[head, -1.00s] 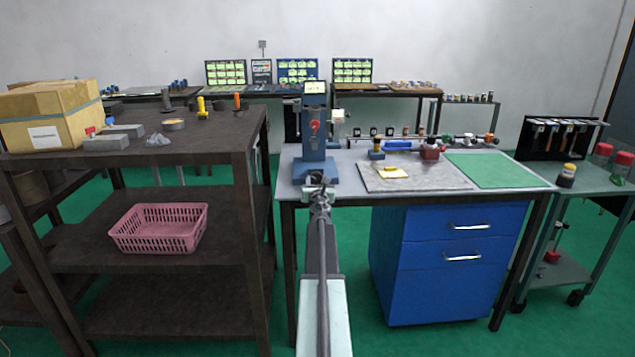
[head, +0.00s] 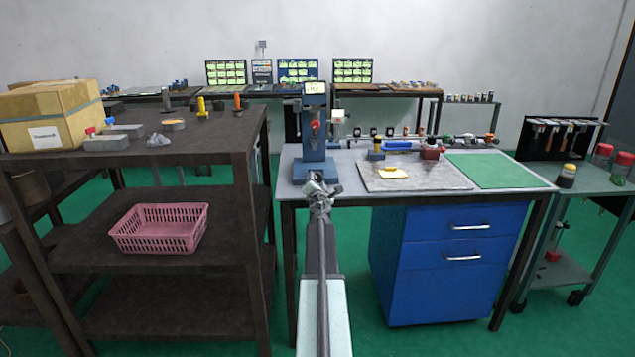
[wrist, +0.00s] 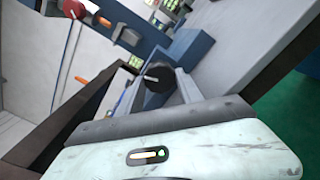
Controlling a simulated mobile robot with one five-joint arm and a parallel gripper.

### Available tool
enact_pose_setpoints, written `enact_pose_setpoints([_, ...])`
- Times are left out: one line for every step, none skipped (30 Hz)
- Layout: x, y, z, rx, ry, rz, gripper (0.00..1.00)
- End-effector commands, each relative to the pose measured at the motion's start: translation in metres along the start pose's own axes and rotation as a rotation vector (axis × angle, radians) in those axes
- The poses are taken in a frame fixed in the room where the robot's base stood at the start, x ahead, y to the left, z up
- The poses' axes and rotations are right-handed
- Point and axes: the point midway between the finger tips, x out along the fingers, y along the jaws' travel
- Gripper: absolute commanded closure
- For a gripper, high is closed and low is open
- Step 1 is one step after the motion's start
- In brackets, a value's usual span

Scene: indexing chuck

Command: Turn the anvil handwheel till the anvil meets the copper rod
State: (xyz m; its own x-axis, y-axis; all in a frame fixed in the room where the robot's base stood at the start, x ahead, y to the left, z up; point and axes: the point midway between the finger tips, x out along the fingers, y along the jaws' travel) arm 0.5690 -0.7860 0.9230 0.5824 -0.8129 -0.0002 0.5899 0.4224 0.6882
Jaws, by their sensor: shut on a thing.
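A blue bench device (head: 314,150) stands at the left end of the grey workbench, with a red part on its front. My gripper (head: 321,187) is at the foot of this device. In the wrist view a black round handwheel (wrist: 157,78) with a white mark on its face sits between my two fingers, and my gripper is shut on it. Behind it is a blue block (wrist: 190,48) of the device. At the upper left of the wrist view are a red round part (wrist: 74,8) and a short orange piece (wrist: 104,21). I cannot tell whether that piece is the copper rod. The anvil contact is not clear.
The dark shelf (head: 190,150) with a pink basket (head: 160,228) stands close on the left. On the workbench (head: 350,165), right of the device, lie a grey plate (head: 440,178) and a green mat (head: 500,170). A blue drawer cabinet (head: 450,265) is below.

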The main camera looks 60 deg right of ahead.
Motion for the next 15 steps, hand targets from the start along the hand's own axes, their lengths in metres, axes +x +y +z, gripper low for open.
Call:
enact_pose_setpoints([-0.0006,0.0021,-0.0022,0.03,0.004,0.004,0.98])
enact_pose_setpoints([-0.0006,0.0022,-0.0022,0.049,0.004,0.004,0.98])
enact_pose_setpoints([-0.0006,0.0022,-0.0022,0.072,0.004,0.004,0.98])
enact_pose_setpoints([-0.0006,0.0022,-0.0022,0.087,0.004,0.004,0.98])
enact_pose_setpoints([-0.0006,0.0023,-0.0022,0.103,0.004,0.004,0.98])
enact_pose_setpoints([-0.0006,0.0023,-0.0022,0.12,0.004,0.004,0.98])
enact_pose_setpoints([-0.0006,0.0023,-0.0022,0.133,0.004,0.004,0.98])
enact_pose_setpoints([-0.0006,0.0024,-0.0022,0.144,0.004,0.004,0.98])
enact_pose_setpoints([-0.0006,0.0024,-0.0022,0.157,0.004,0.004,0.98])
enact_pose_setpoints([-0.0006,0.0024,-0.0022,0.166,0.004,0.004,0.98])
enact_pose_setpoints([-0.0006,0.0024,-0.0021,0.174,0.004,0.004,0.98])
enact_pose_setpoints([-0.0006,0.0024,-0.0021,0.182,0.004,0.004,0.98])
enact_pose_setpoints([-0.0006,0.0024,-0.0021,0.188,0.004,0.004,0.98])
enact_pose_setpoints([-0.0006,0.0024,-0.0021,0.193,0.004,0.004,0.98])
enact_pose_setpoints([-0.0006,0.0024,-0.0021,0.198,0.004,0.004,0.98])
